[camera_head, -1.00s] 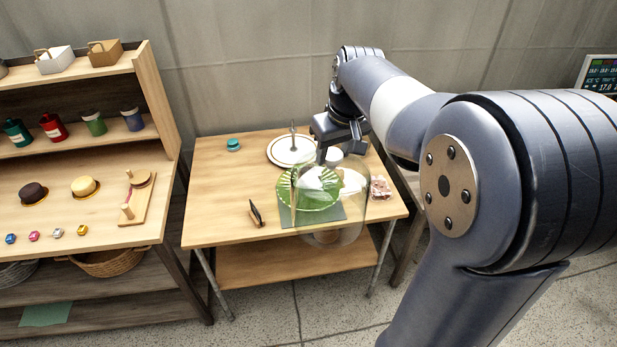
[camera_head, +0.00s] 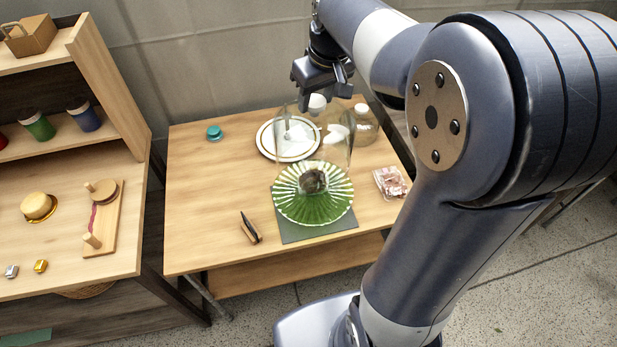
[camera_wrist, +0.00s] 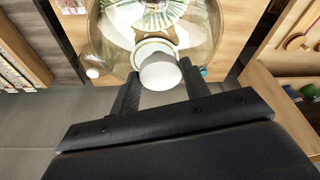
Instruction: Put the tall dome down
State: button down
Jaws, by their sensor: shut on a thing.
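The tall dome (camera_head: 345,150) is clear glass with a white knob (camera_wrist: 158,72). My gripper (camera_head: 322,92) is shut on the knob, seen between both fingers in the wrist view. The dome hangs below my gripper, and its faint outline overlaps the plate and green stand in the head view. Its lower rim is hard to make out, so I cannot tell its exact height. The green fluted stand (camera_head: 290,207) holds a small dark item (camera_head: 314,181) and stands on a dark green mat (camera_head: 300,232). A white rimmed plate (camera_head: 268,146) lies behind it.
A glass jar (camera_head: 365,127) stands at the table's back right, a pink packet (camera_head: 391,182) at the right. A teal lid (camera_head: 214,133) and a small dark stand (camera_head: 250,227) are on the left. The table's (camera_head: 205,200) left part is mostly clear. A shelf unit (camera_head: 135,185) stands left.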

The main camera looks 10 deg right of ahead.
aim_at(316, 134)
notch_tip(316, 134, down, 10)
jog(key=shift+f+p, duration=0.15)
jog(key=shift+p, duration=0.45)
jog(key=shift+f, duration=0.15)
jog(key=c, duration=0.7)
grip_release()
jog(key=shift+c, duration=0.2)
jog(key=b+v, duration=0.1)
jog(key=v, duration=1.1)
